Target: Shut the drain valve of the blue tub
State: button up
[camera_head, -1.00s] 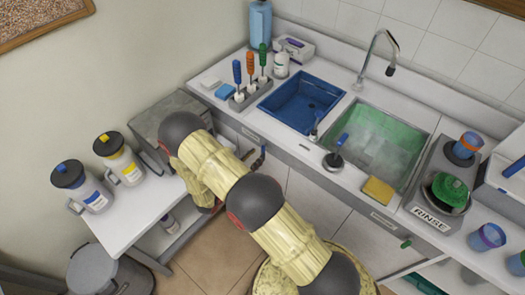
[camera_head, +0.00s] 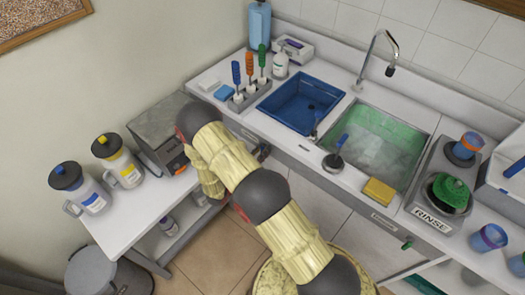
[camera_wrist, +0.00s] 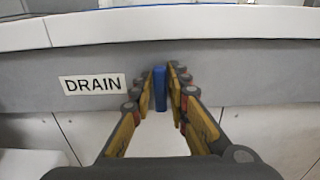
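The blue tub (camera_head: 318,88) is set into the counter left of the green sink. Its drain valve has a blue handle (camera_wrist: 160,90), upright on the grey counter front, right of a DRAIN label (camera_wrist: 92,84) in the wrist view. My gripper (camera_wrist: 160,82) reaches this front with one finger on each side of the handle. The fingers are drawn in close and appear shut on it, with little or no gap visible. In the head view my gripper (camera_head: 263,152) is at the counter front below the tub; my arm and gripper hide the handle there.
The green sink (camera_head: 420,118) and a RINSE station (camera_head: 432,215) are to the right. A rack of colored-handled tools (camera_head: 243,98) stands left of the tub. A side table (camera_head: 140,218) holds two jugs and a grey box at left. Floor below is partly clear.

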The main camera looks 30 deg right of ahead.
grip_shut()
jog(key=shift+m, duration=0.3)
jog(key=m+b, duration=0.2)
jog(key=m, duration=0.1)
jog(key=shift+s+f+m, duration=0.1)
jog(key=shift+m, duration=0.3)
jog(key=m+b, duration=0.3)
jog(key=m, duration=0.1)
jog(key=shift+s+f, duration=0.1)
jog(key=shift+f, duration=0.05)
jog(key=m+b, duration=0.3)
jog(key=m, duration=0.2)
jog(key=shift+d+f, duration=0.1)
jog(key=shift+s+m+b, duration=0.15)
jog(key=shift+m+b, duration=1.65)
jog(key=shift+m, duration=0.4)
jog(key=shift+o, duration=2.2)
grip_release()
